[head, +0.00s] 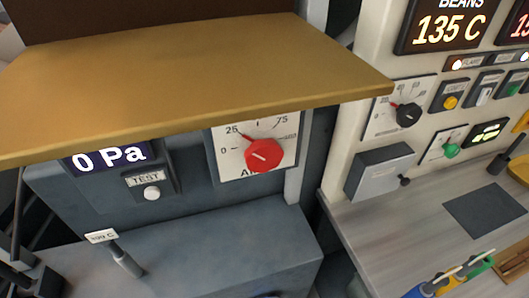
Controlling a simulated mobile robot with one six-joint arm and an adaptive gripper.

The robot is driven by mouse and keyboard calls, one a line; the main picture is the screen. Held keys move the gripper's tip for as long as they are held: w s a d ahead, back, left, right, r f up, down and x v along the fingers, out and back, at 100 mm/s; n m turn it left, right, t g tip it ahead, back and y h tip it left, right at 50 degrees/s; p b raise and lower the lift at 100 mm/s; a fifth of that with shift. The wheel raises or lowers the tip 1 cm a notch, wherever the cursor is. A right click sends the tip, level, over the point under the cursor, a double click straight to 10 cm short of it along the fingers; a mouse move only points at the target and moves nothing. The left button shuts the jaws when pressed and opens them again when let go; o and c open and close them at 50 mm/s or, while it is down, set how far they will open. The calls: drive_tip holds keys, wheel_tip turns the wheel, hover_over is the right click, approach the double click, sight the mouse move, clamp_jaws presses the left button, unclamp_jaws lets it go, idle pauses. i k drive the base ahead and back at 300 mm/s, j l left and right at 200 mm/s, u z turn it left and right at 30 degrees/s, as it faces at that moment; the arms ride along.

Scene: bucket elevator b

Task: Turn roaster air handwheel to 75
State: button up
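The red round handwheel (264,155) sits on a white dial plate (228,168) on the grey machine front. The scale shows 0, 25 and 75; its top edge is hidden behind a tan board. A thin red pointer reaches up and left from the wheel, close to the 25 mark. The label under the wheel starts with "A", and the rest is hidden by the wheel. My gripper is not seen in the head view.
The tan board (190,75) overhangs the dial from above. A "0 Pa" display (108,157) and a TEST button (152,193) are to the left. A grey ledge (215,245) lies below. A bench (420,220) with a panel of knobs stands at the right.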

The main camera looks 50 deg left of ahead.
sight(263, 155)
drive_tip(key=u, duration=1.85)
drive_tip(key=k+j+z, duration=0.3)
drive_tip(key=k+j, duration=0.35)
drive_tip(key=k, duration=0.05)
